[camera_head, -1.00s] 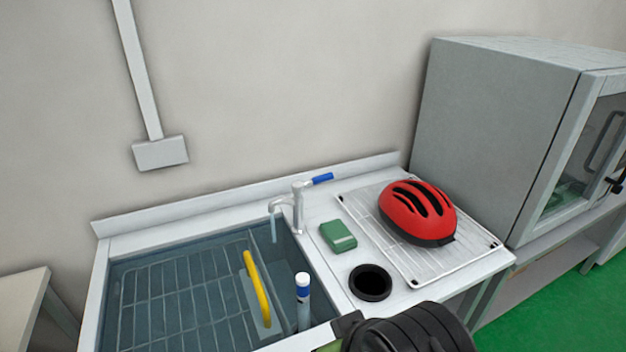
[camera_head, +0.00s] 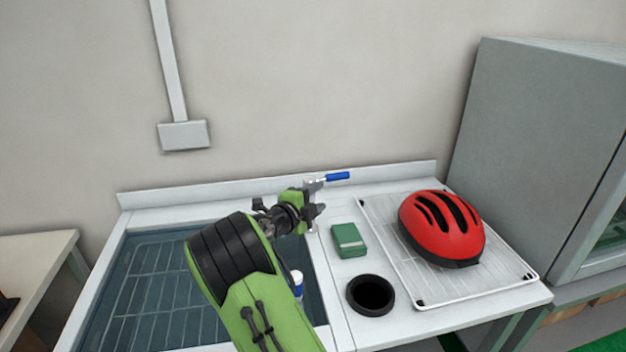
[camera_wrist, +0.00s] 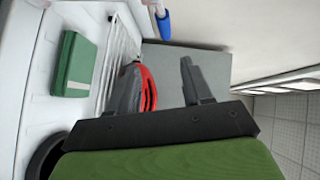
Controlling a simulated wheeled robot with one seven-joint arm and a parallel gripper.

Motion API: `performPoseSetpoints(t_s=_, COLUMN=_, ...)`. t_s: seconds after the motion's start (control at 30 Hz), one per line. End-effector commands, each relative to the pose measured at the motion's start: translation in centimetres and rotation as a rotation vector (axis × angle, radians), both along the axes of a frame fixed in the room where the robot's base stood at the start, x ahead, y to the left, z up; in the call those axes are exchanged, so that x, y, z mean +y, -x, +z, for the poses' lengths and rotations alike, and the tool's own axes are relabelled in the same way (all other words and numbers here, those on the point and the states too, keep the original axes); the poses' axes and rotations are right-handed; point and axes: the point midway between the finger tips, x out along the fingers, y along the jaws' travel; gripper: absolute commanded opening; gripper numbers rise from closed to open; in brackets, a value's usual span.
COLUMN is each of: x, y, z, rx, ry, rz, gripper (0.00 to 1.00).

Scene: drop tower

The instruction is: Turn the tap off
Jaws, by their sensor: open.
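The tap (camera_head: 312,184) stands at the back right edge of the sink, and my gripper hides most of its body and spout. Its blue lever (camera_head: 338,176) points to the right and is clear of the fingers. The lever also shows at the top of the wrist view (camera_wrist: 164,24). My gripper (camera_head: 318,215) is just in front of the tap; I cannot tell whether it touches it. In the wrist view the fingers (camera_wrist: 160,82) are apart with nothing held between them. Water from the spout cannot be seen now.
The sink (camera_head: 150,290) lies left, partly behind my arm. On the counter are a green box (camera_head: 348,240), a black round cup or hole (camera_head: 371,295) and a red helmet (camera_head: 440,228) on a wire rack (camera_head: 385,225). A grey cabinet (camera_head: 540,140) stands right. A wall is behind.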

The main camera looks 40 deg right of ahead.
Motion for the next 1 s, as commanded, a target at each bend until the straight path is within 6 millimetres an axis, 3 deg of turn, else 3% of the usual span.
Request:
performPoseSetpoints(t_s=0.17, x=-1.0, y=-0.8, z=-0.2, rx=-0.066, ry=0.045, rz=-0.009, gripper=0.49)
performPoseSetpoints(t_s=0.27, x=-2.7, y=-1.2, z=-0.2, rx=-0.067, ry=0.043, rz=-0.01, gripper=0.49)
performPoseSetpoints(t_s=0.7, x=-13.1, y=-4.1, z=-1.4, rx=-0.062, ry=0.042, rz=-0.008, gripper=0.49)
performPoseSetpoints(t_s=0.83, x=-14.7, y=-4.7, z=-1.6, rx=-0.063, ry=0.041, rz=-0.008, gripper=0.49)
performPoseSetpoints(t_s=1.0, x=-15.4, y=-4.9, z=-1.8, rx=-0.061, ry=0.04, rz=-0.006, gripper=0.49)
